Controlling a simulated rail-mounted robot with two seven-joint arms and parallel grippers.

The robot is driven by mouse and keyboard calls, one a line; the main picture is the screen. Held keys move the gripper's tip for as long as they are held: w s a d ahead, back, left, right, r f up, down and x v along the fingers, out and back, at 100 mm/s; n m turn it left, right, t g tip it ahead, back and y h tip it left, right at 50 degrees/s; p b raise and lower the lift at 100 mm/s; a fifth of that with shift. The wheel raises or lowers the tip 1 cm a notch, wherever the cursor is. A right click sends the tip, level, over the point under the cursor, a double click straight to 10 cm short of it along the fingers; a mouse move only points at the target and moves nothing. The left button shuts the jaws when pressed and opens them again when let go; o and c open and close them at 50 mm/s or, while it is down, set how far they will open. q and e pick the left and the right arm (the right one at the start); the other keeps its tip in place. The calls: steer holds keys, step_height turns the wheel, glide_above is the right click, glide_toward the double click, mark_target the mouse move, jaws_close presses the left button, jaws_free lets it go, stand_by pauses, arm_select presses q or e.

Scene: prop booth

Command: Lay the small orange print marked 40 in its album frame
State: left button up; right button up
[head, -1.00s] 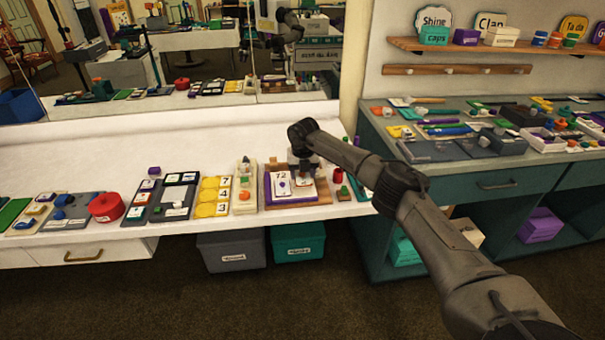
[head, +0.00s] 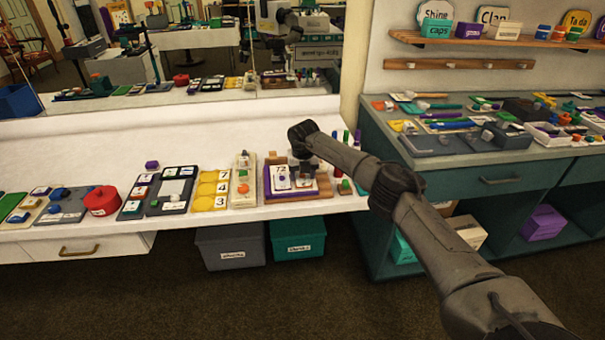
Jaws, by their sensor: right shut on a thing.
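The album (head: 268,194) is a low purple and wood-brown holder near the front edge of the white bench. A white card marked 72 (head: 281,174) with a small knob lies in its left part. My right gripper (head: 304,177) points down over the album's right part and is shut on a small pale print. I take this for the small orange print, but its colour and number are too small to read. Whether it touches the album cannot be told. My left gripper is not in view.
Left of the album stand a cream board with an orange knob (head: 244,190), a yellow number board (head: 211,190) and a red round tin (head: 101,201). Small red and green pieces (head: 345,186) stand close on its right.

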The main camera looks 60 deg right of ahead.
steer(key=o, duration=1)
steer(key=r+p, duration=0.1)
steer(key=r, duration=0.3)
steer(key=s+a+r+p, duration=0.1)
steer(key=r+p, duration=0.1)
steer(key=r, duration=0.3)
steer(key=r+p, duration=0.1)
steer(key=r, duration=0.3)
steer(key=shift+s+a+r+p, duration=0.15)
steer(key=shift+a+r+p, duration=0.1)
steer(key=shift+r+p, duration=0.1)
